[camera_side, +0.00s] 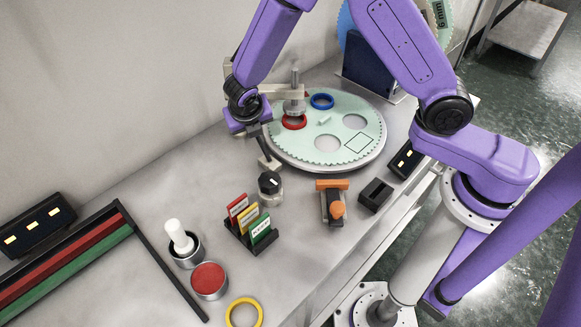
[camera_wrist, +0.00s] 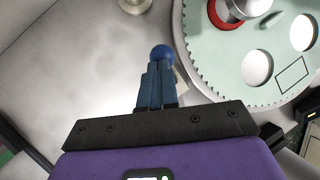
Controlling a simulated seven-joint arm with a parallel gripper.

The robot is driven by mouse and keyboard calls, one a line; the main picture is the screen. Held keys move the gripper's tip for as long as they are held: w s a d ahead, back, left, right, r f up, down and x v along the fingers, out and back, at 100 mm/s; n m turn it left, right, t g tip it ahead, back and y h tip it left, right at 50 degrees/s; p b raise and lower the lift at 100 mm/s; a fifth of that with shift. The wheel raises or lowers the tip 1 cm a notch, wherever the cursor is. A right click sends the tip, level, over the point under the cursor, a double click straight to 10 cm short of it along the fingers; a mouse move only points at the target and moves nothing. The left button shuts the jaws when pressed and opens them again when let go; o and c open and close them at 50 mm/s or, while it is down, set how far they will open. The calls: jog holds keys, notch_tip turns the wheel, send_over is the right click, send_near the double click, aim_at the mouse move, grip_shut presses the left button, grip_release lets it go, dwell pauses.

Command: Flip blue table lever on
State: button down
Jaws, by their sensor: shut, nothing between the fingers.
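A round blue knob (camera_wrist: 162,53), taken as the top of the blue lever, shows just past my fingertips in the wrist view. My gripper (camera_wrist: 156,72) is shut and empty, its fingers together and very close to the knob; I cannot tell whether they touch. In the side view my gripper (camera_side: 269,163) points down beside the left edge of the round toothed plate. The blue lever is hidden there, and its base and tilt cannot be made out in either view.
The pale green lapping plate (camera_side: 345,127) carries a red ring (camera_side: 294,122) and blue ring (camera_side: 322,101). A black-topped dial (camera_side: 270,183) stands just below my gripper. An orange lever (camera_side: 336,209), colored card rack (camera_side: 250,225) and small cans (camera_side: 209,281) stand nearer.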

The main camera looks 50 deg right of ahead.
dwell(0.4)
jog(key=w+v, duration=0.2)
jog(key=v, duration=0.8)
jog(key=shift+r, duration=0.35)
jog(key=shift+s, duration=0.1)
